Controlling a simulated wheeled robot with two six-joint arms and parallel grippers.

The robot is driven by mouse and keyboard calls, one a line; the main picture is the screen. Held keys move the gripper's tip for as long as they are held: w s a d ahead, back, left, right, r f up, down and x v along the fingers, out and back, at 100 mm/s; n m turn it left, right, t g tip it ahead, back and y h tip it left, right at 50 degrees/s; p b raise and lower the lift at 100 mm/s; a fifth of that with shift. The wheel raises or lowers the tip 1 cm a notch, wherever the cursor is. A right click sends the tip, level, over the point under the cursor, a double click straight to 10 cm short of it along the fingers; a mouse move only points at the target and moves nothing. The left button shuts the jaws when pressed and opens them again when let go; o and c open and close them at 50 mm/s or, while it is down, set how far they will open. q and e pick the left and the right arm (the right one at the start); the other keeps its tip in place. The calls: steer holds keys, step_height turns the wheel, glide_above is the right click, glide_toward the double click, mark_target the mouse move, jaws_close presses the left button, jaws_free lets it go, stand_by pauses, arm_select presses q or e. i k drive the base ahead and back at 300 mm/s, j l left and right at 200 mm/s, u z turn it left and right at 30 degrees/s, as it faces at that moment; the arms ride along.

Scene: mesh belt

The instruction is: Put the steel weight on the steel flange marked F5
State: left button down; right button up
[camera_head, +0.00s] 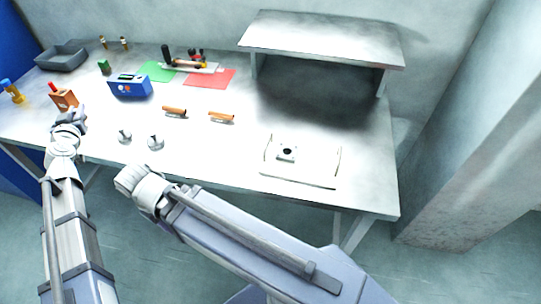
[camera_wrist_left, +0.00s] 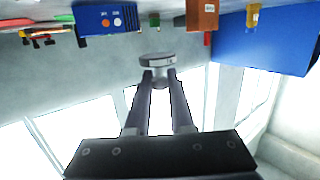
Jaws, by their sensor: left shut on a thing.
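My left gripper (camera_head: 78,118) is above the table's left front part. In the left wrist view it (camera_wrist_left: 160,80) is shut on a round steel piece, which I take to be the steel weight (camera_wrist_left: 156,60). It has a small dark mark on its side. Two small silver pieces with upright stems (camera_head: 125,136) (camera_head: 155,142) stand on the table, right of my left gripper. Their marks are too small to read, so I cannot tell which is the flange F5. My right gripper (camera_head: 128,180) is at the table's front edge; its fingers are unclear.
A blue box (camera_head: 130,87), an orange block (camera_head: 64,99) and a grey tray (camera_head: 62,57) stand behind. Two brown-handled pieces (camera_head: 175,112) (camera_head: 221,117) lie mid-table. A white plate (camera_head: 315,178) with a small holed block lies at right, before a raised shelf (camera_head: 320,35).

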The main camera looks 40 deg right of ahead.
mark_target(286, 151)
steer(key=k+j, duration=0.15)
steer(key=k, duration=0.35)
steer(key=k+j, duration=0.2)
steer(key=k, duration=0.35)
steer(key=z, duration=1.75)
